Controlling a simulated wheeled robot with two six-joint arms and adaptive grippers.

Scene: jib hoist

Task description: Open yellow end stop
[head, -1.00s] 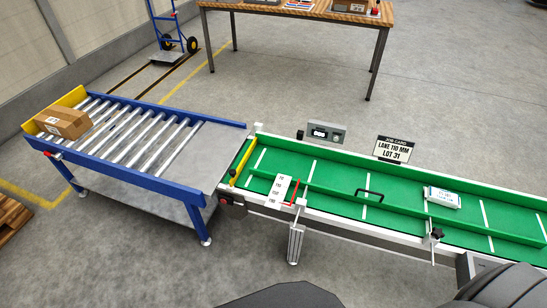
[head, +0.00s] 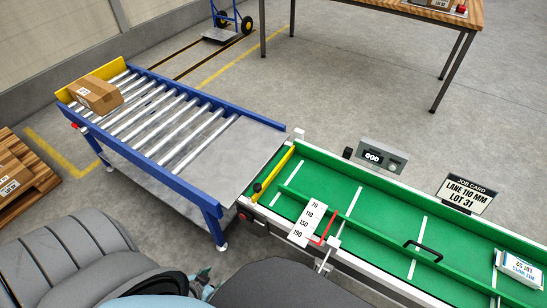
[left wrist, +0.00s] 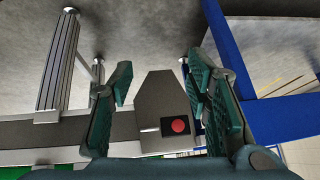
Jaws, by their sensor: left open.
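The yellow end stop (head: 273,170) is a narrow bar lying across the left end of the green conveyor belt (head: 340,188), with a black knob (head: 257,187) at its near end. My left gripper (head: 205,284) shows only in small part at the bottom of the head view, below and apart from the bar. In the left wrist view, my left gripper (left wrist: 160,92) has its teal fingers apart and nothing between them. Beyond them is a grey housing with a red button (left wrist: 179,126) on the conveyor's side. My right gripper is out of sight.
A blue roller table (head: 185,115) adjoins the conveyor's left end and carries a brown carton (head: 97,95) against a yellow plate (head: 105,70). A scale plate (head: 311,222), a black handle (head: 423,250) and a white packet (head: 520,268) are on the conveyor.

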